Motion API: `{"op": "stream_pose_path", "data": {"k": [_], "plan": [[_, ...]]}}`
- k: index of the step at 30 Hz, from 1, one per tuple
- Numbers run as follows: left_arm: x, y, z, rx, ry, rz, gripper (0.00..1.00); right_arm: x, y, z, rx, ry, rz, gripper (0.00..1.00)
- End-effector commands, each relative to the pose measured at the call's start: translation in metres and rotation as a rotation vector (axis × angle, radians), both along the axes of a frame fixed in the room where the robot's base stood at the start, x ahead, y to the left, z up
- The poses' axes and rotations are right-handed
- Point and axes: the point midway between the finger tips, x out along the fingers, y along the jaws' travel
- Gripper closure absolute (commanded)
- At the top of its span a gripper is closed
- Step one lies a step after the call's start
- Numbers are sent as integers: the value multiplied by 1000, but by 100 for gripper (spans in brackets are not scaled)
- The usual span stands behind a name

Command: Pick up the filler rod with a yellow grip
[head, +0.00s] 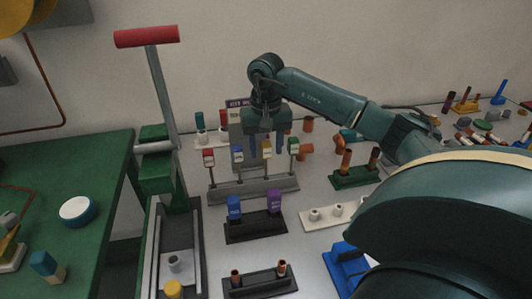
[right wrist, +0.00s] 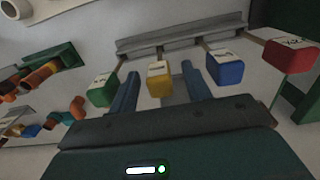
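The filler rod with a yellow grip (head: 267,149) stands in a grey rack (head: 252,191), between the blue-grip rod (head: 238,153) and the green-grip rod (head: 293,147). The red-grip rod (head: 209,156) is at the rack's left end. My right gripper (head: 266,152) is open, with one finger on each side of the yellow grip. In the right wrist view the yellow grip (right wrist: 158,80) shows between the two blue fingers (right wrist: 160,90), with gaps on both sides. I see no contact. The yellow rod's lower part is partly hidden in the head view. My left gripper is not in view.
The green grip (right wrist: 102,91) and blue grip (right wrist: 225,69) stand close outside the fingers. A black stand with blue and purple blocks (head: 273,201) is in front of the rack. A lever with a red handle (head: 147,36) rises at left, beside a green table (head: 95,165).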

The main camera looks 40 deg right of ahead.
Motion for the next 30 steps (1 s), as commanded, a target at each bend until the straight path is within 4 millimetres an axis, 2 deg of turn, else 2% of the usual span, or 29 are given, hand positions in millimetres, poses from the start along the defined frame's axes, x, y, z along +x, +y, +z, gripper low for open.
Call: {"op": "stream_pose_path", "data": {"k": [2, 15, 23, 26, 30], "plan": [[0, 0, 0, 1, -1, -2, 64, 0, 0, 0, 0, 0, 0, 58], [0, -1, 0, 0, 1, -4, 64, 0, 0, 0, 0, 0, 0, 93], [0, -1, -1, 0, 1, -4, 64, 0, 0, 4, 0, -1, -1, 93], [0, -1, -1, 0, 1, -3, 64, 1, 0, 17, 0, -4, -1, 93], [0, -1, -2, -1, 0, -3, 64, 1, 0, 45, 0, -6, -1, 93]]}}
